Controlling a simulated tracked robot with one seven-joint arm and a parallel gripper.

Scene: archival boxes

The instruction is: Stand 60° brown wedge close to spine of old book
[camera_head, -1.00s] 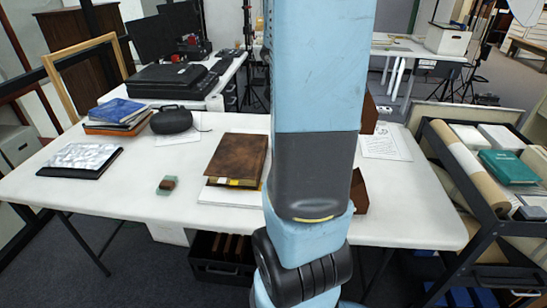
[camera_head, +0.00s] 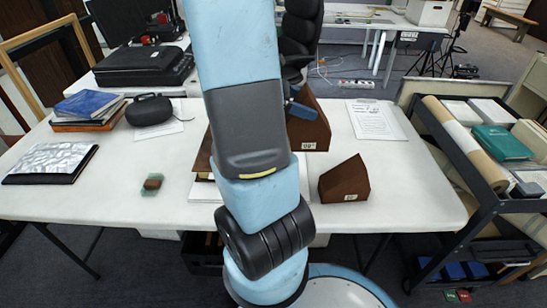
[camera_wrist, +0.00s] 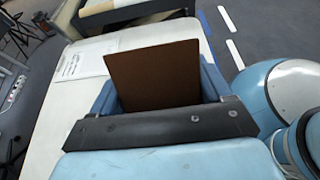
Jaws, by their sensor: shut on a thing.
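A brown wedge (camera_head: 313,128) with a small white label stands on the far part of the table, right of my arm. My gripper (camera_head: 300,108) is shut on this wedge; in the wrist view, its brown face (camera_wrist: 150,70) rises between the two blue fingers (camera_wrist: 212,80). A second brown wedge (camera_head: 344,181) with a label stands nearer the table's front edge, apart from my gripper. The labels are too small to read. The old brown book (camera_head: 203,152) lies left of the wedges, mostly hidden behind my arm, so its spine cannot be made out.
A paper sheet (camera_head: 375,120) lies right of the held wedge. A small green-and-brown object (camera_head: 152,184), a silvery folder (camera_head: 48,162), a black case (camera_head: 150,110) and stacked books (camera_head: 88,107) are on the left. A loaded cart (camera_head: 490,190) stands against the table's right side.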

